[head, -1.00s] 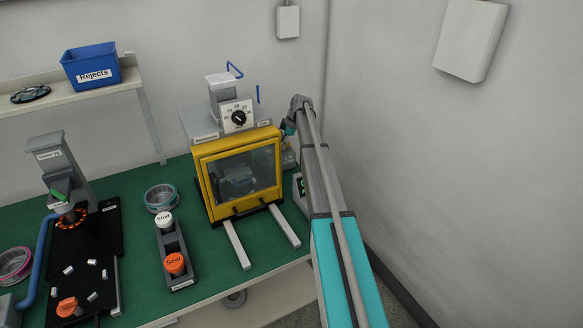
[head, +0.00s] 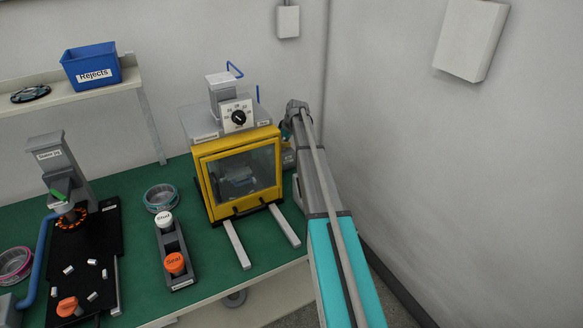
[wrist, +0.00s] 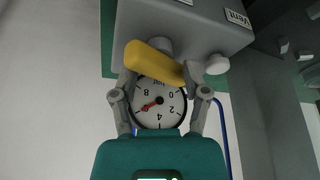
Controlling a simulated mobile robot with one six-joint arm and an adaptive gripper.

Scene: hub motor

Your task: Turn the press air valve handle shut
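The press air valve handle is a yellow bar (wrist: 155,62) in the wrist view, slightly tilted, at the grey valve block (wrist: 185,30). My gripper (wrist: 160,75) has its fingers wide apart, one near each end of the bar. I cannot tell whether either finger touches it. A round white pressure gauge (wrist: 159,101) shows between the fingers, with its red needle between 6 and 8. In the head view the yellow-framed press (head: 237,180) stands at the bench's right end. My arm reaches down beside it, and my gripper and the handle are hidden there.
A "Vent" label (wrist: 238,18) and a pale round knob (wrist: 217,64) are close to the right finger. The green bench (head: 205,262) holds a dual-button box (head: 175,245) and a round dish (head: 160,198). The wall (head: 450,190) is right of my arm.

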